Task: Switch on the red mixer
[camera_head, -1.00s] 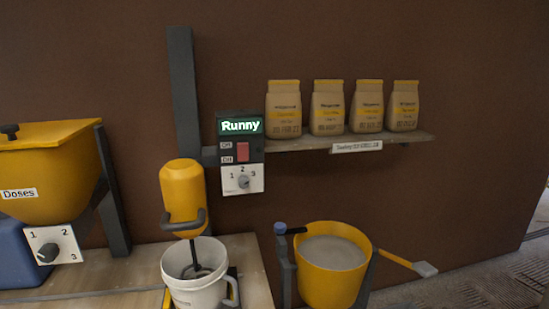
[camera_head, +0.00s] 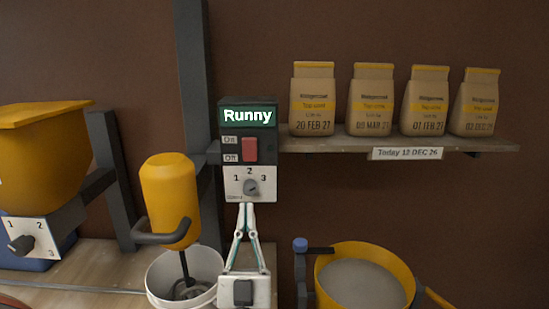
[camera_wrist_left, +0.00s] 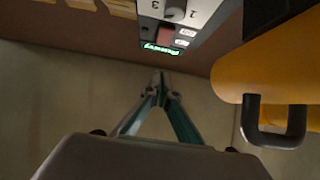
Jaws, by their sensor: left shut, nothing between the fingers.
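The mixer (camera_head: 169,200) has a yellow body, not red, with a dark handle, and its shaft reaches into a white bucket (camera_head: 205,262). Right of it, a dark control box (camera_head: 230,130) on a post carries a red rocker switch (camera_head: 249,149) with On above Off, a lit "Runny" display (camera_head: 247,116) and a dial (camera_head: 251,187) marked 1 to 3. My left gripper (camera_head: 246,206) is shut and empty, its fingertips pointing up just below the dial plate in the picture. In the left wrist view the box and switch (camera_wrist_left: 165,33) appear inverted beyond the fingertips (camera_wrist_left: 160,76). My right gripper is not in view.
A shelf (camera_head: 480,144) with several dated bags (camera_head: 370,100) is right of the box. A yellow tub of grey mix (camera_head: 360,285) stands below it. A yellow hopper (camera_head: 40,155) with a dial stands at left. The wall below the shelf is clear.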

